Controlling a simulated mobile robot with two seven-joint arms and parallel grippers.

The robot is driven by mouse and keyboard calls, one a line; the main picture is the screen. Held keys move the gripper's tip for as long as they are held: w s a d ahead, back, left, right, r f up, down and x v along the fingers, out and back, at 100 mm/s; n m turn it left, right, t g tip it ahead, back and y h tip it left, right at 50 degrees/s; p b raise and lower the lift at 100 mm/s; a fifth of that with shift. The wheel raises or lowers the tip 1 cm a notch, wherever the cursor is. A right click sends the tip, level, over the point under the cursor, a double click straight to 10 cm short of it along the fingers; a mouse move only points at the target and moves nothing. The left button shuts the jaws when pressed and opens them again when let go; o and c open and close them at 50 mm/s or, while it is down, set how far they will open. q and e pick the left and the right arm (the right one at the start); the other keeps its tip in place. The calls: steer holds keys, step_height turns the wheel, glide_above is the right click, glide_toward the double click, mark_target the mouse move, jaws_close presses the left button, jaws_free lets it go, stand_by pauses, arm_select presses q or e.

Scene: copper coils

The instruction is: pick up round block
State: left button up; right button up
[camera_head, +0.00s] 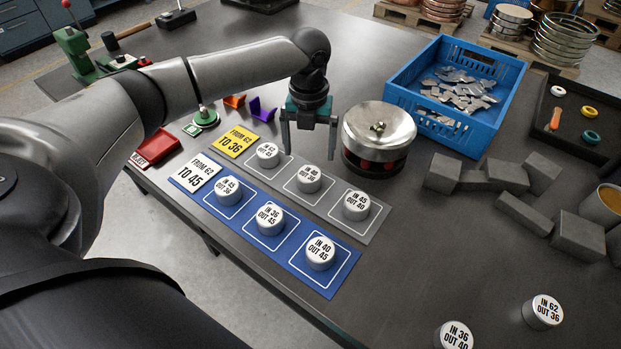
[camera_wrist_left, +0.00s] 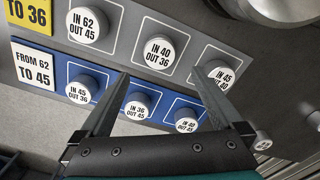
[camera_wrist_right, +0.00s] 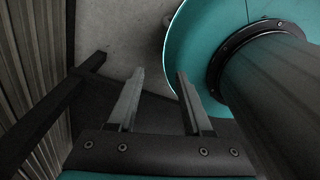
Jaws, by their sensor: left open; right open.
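Round white-topped blocks stand upright on two mats in the head view. The grey mat (camera_head: 374,222) holds blocks marked IN 62 OUT 45 (camera_head: 268,154), IN 40 OUT 36 (camera_head: 308,178) and IN 45 OUT 40 (camera_head: 356,204). The blue mat (camera_head: 300,276) holds IN 45 OUT 36 (camera_head: 228,190), IN 36 OUT 45 (camera_head: 270,219) and IN 40 OUT 45 (camera_head: 320,252). Two more blocks, IN 62 OUT 36 (camera_head: 542,311) and IN 36 OUT 40 (camera_head: 454,336), stand at the front right. My left gripper (camera_head: 309,154) is open and empty above the grey mat. My right gripper (camera_wrist_right: 160,73) is open and empty, away from the blocks.
A round metal-lidded container (camera_head: 379,135) stands close right of my left gripper. A blue crate (camera_head: 402,98) holds metal pieces. Grey blocks (camera_head: 506,176) and a dark tray (camera_head: 566,139) lie at the right. The front table middle is clear.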

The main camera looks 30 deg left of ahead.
mark_target(309, 174)
arm_select(q)
step_height(309, 174, down, 3)
steer(key=shift+f, duration=0.2)
steer(key=shift+w+f+b, duration=0.1)
steer(key=shift+f+b, duration=0.35)
steer(key=shift+f, duration=0.4)
step_height(309, 174, down, 5)
steer(key=shift+a+r+b, duration=0.1)
steer(key=shift+r+b, duration=0.1)
steer(key=shift+b, duration=0.4)
arm_select(e)
steer(key=shift+w+a+f, duration=0.1)
steer(key=shift+w+f, duration=0.3)
steer(key=shift+f, duration=0.2)
steer(key=shift+w+f, duration=0.35)
steer(key=shift+f, duration=0.25)
arm_select(q)
steer(key=c, duration=1.5)
steer(key=shift+w+r, duration=0.1)
steer(key=shift+c, duration=0.4)
arm_select(e)
steer(key=shift+s, duration=0.2)
arm_select(q)
steer(key=shift+r, duration=0.1)
